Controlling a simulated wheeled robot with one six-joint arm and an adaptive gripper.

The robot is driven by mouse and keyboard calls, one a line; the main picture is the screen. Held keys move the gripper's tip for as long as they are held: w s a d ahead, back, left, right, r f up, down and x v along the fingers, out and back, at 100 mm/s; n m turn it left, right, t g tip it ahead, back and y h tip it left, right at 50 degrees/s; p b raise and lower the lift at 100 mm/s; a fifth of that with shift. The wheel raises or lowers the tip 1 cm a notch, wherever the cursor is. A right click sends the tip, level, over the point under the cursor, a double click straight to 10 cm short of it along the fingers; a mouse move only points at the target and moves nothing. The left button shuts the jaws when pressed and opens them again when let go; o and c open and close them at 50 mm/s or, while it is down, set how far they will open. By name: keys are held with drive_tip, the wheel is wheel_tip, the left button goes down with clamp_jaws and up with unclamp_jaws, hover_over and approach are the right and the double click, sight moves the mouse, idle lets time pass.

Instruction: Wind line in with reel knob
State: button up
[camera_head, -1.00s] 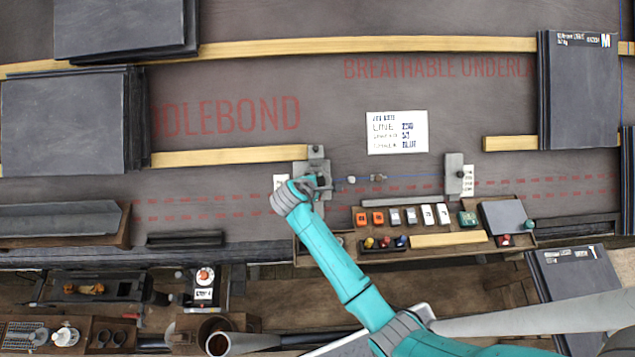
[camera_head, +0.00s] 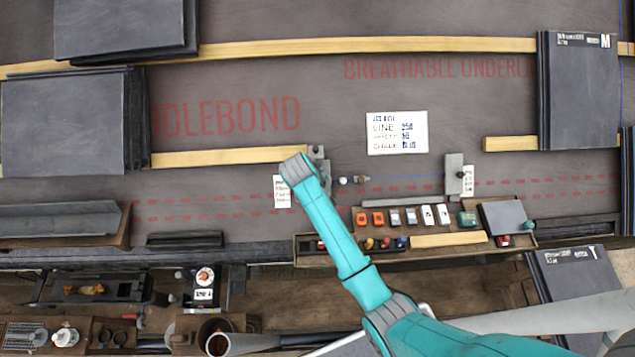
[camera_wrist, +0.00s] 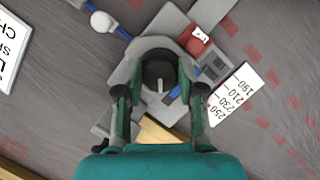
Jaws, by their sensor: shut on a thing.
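In the wrist view my gripper (camera_wrist: 160,95) is shut on a dark round reel knob (camera_wrist: 158,72), with one finger on each side of it. The knob sits on a grey reel body (camera_wrist: 135,75). A blue line (camera_wrist: 120,33) runs from the reel toward the upper left, with a white bead (camera_wrist: 101,22) on it. In the head view the blue line (camera_head: 410,177) stretches between the reel's grey block and another grey block (camera_head: 454,176) to the right. The white bead (camera_head: 343,180) is close to the reel. My arm hides the knob and fingertips there.
A card (camera_wrist: 235,95) marked 190, 210, 230 and 250 lies beside the reel, near a red part (camera_wrist: 195,40). A white sign (camera_head: 397,133) lies above the line. A wooden tray (camera_head: 430,240) of small items lies below. Slate stacks (camera_head: 70,120) stand left.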

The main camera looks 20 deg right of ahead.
drive_tip(key=m+y, duration=0.1)
drive_tip(key=m, duration=0.3)
drive_tip(key=shift+y, duration=0.3)
drive_tip(key=shift+m+y, duration=0.5)
drive_tip(key=shift+m, duration=0.9)
drive_tip(key=o, duration=1.1)
drive_tip(key=v, duration=1.2)
drive_tip(key=shift+d, duration=0.1)
